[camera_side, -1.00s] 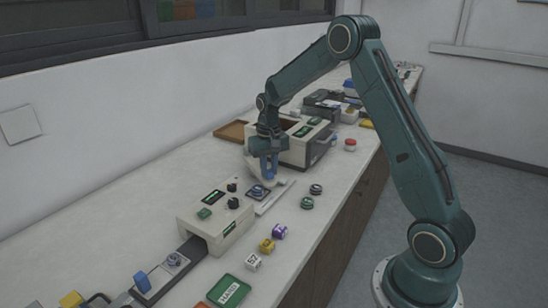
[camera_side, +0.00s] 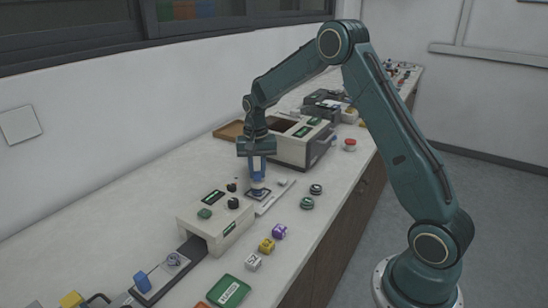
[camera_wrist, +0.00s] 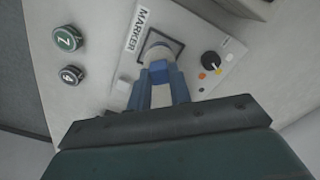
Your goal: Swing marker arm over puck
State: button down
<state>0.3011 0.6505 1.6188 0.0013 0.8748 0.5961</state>
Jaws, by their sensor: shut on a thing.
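The marker station, a pale plate labelled MARKER (camera_wrist: 138,28), lies on the bench. Its dark square seat (camera_wrist: 178,44) also shows in the side view below my gripper (camera_side: 257,176). My gripper, with blue fingers (camera_wrist: 160,75), points down over the seat and is shut. A pale rounded piece (camera_wrist: 157,52), apparently the marker arm's end, sits at the fingertips over the seat. The fingers and this piece mostly cover the seat, so I cannot see the puck clearly or tell whether the arm touches it.
A dial with coloured dots (camera_wrist: 212,58) is beside the seat. Two round pieces, one marked Z (camera_wrist: 67,38), lie nearby. A pale press box (camera_side: 215,222) stands in front and a larger open box (camera_side: 300,145) behind. Coloured cubes (camera_side: 267,245) line the bench's near side.

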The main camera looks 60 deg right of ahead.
jog(key=c, duration=1.3)
grip_release()
jog(key=shift+w, duration=0.1)
jog(key=shift+r, duration=0.15)
notch_tip(320, 180, up, 14)
jog(key=shift+f, duration=0.2)
jog(key=shift+a, duration=0.15)
